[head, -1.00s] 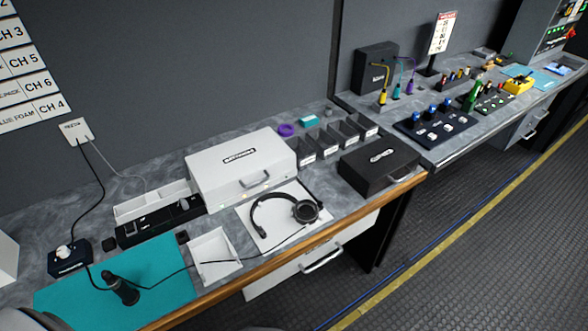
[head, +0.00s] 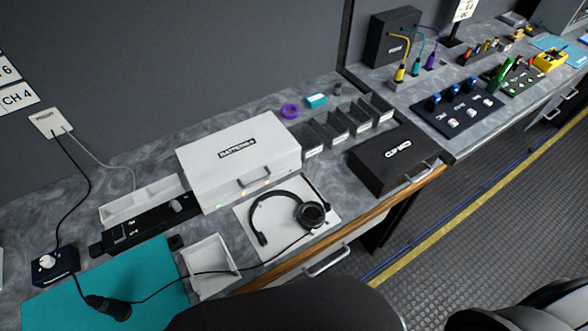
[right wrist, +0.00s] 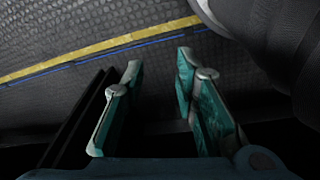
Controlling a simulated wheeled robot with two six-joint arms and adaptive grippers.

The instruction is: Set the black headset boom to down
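The black headset (head: 283,219) lies on a white square pad (head: 268,250) on the counter in the head view. Its round earcup (head: 311,214) is at the right of the headband, and a cable runs from it down to the left. I cannot tell the boom's position clearly. My right gripper (right wrist: 158,75) shows in the right wrist view with its two teal-padded fingers apart and nothing between them, above dark floor. Its fingers are not in the head view, and the dark arm parts at the bottom are mine. My left gripper is not in view.
A white batteries case (head: 238,160) stands behind the headset and a black clip mic case (head: 394,160) to its right. A white tray (head: 210,266), a teal mat (head: 110,282) and a black knob box (head: 55,265) are to the left. The wooden counter edge (head: 350,217) runs in front.

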